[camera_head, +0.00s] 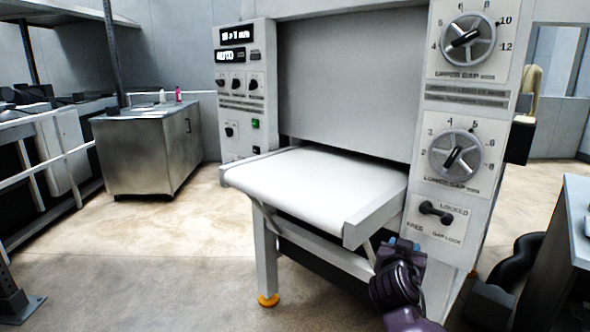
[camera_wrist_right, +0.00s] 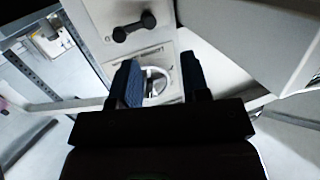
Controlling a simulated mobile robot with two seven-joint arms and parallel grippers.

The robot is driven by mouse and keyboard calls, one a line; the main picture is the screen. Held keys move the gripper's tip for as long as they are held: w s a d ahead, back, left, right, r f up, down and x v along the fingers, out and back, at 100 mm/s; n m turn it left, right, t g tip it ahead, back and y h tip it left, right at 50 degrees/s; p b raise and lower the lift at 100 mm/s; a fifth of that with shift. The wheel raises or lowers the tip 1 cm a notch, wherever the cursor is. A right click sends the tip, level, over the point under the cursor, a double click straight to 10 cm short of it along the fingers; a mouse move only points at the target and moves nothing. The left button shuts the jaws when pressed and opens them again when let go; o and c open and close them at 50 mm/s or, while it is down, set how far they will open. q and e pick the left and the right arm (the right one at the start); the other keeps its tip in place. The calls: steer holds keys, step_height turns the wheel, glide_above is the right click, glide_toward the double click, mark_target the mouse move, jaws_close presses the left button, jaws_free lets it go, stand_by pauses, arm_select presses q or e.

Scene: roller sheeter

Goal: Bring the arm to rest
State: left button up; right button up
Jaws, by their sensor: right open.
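My right gripper (camera_head: 402,243) is low in front of the sheeter's right panel, below the gap lock handle (camera_head: 442,212) and just right of the white belt table (camera_head: 300,185). In the right wrist view its two fingers (camera_wrist_right: 160,82) are apart, with nothing held between them. The dark gap lock handle (camera_wrist_right: 134,27) shows beyond the fingers, clear of them. A pale round dial (camera_wrist_right: 155,80) is partly visible between the fingers; it appears to be the lower gap dial. My left gripper is not in view.
The lower gap dial (camera_head: 455,155) and upper gap dial (camera_head: 467,38) are above the lock handle. A steel cabinet (camera_head: 150,150) stands at the back left. The floor left of the sheeter is clear.

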steer(key=s+d+f+n+g+y+p, duration=0.25)
steer(key=s+f+n+y, duration=0.25)
steer(key=s+f, duration=1.35)
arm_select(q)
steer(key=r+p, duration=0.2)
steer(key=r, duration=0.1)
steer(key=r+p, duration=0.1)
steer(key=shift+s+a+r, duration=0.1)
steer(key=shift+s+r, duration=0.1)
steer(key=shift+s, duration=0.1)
arm_select(e)
steer(key=s+f+n+g+y, duration=0.1)
steer(key=s+f+y, duration=0.1)
steer(key=s, duration=2.2)
steer(key=shift+s+d+f+n, duration=0.25)
steer(key=shift+f+n, duration=0.15)
steer(key=shift+f, duration=0.25)
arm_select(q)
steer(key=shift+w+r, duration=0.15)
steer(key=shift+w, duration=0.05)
